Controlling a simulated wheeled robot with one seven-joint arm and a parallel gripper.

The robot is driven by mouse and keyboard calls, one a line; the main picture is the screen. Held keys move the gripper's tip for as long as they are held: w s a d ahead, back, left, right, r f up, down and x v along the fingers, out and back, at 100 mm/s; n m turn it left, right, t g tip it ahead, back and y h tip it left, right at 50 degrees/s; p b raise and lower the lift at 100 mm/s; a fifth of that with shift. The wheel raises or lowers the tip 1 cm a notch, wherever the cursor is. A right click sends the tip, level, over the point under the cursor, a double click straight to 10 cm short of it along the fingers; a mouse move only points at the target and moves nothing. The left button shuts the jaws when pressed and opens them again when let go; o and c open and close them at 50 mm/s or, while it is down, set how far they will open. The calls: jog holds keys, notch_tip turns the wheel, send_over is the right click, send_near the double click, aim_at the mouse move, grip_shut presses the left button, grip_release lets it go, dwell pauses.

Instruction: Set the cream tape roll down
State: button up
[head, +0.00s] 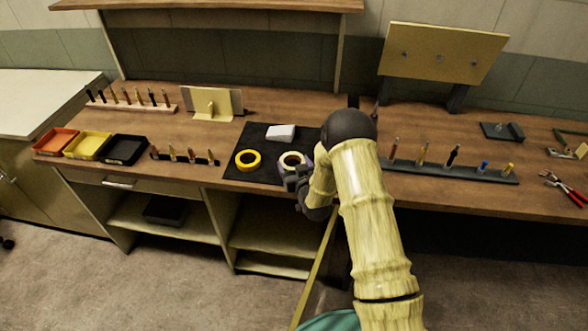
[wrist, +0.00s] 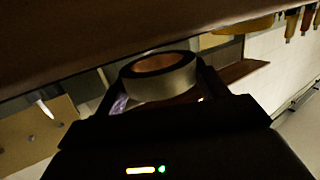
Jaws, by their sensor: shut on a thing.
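The cream tape roll (head: 285,162) is at the right part of the black mat (head: 256,134) in the head view, partly hidden by my gripper (head: 298,175). In the wrist view the cream tape roll (wrist: 165,86) sits between the two fingers of my gripper (wrist: 162,85), which is shut on it. Whether the roll touches the mat or is held just above it I cannot tell. A purple thing (head: 307,166), mostly hidden, shows close beside the roll.
Racks of upright tools (head: 480,176) stand to the right and left. Orange, yellow and black trays (head: 122,149) are at far left.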

jog(key=shift+f, duration=1.15)
jog(key=shift+f, duration=0.2)
jog(key=o, duration=1)
jog(key=shift+r, duration=0.1)
jog(key=shift+r, duration=0.15)
jog(key=b+v, duration=0.3)
jog(key=v, duration=0.9)
